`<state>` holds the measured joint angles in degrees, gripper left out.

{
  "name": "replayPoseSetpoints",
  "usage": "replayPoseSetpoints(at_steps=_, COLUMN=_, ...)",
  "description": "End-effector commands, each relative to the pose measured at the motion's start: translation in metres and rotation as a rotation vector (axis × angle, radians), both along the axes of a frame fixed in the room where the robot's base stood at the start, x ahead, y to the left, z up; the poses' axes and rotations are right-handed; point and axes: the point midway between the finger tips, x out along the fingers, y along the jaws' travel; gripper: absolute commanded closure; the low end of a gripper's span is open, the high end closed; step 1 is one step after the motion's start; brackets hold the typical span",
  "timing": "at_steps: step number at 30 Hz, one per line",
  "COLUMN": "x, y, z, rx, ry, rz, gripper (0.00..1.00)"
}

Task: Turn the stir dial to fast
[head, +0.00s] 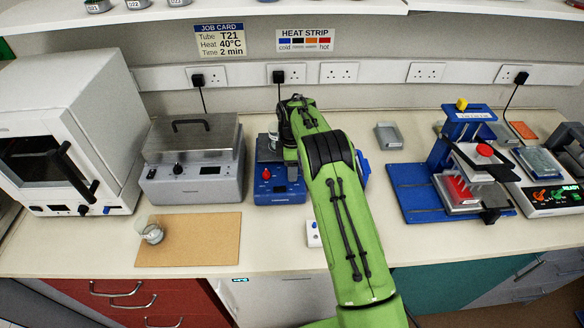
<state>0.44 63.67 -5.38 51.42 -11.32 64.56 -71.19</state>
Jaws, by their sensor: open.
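A blue device (279,196) with a red knob (266,174) stands at the centre, partly behind my green arm. My gripper (292,172) points down over this blue device, far left of the control box. My arm hides most of it; it is open, and I see nothing held.
A blue press-like stand (411,194) stands between my arm and the control box. A grey lidded device (190,183) and a white oven (70,120) stand left. A beaker (149,230) stands on a brown mat (205,245). A shelf (350,6) overhangs the back.

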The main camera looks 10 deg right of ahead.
Motion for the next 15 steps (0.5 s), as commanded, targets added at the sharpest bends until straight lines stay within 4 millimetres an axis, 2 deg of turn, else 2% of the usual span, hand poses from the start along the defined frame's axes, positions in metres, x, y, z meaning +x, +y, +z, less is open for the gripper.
replayPoseSetpoints(at_steps=7, x=0.0, y=0.0001, z=-0.0013, rx=0.0, ry=0.0, rz=0.0, gripper=0.48)
replayPoseSetpoints(at_steps=15, x=0.0001, y=0.0001, z=-0.001, rx=0.0, ry=0.0, rz=0.0, gripper=0.89)
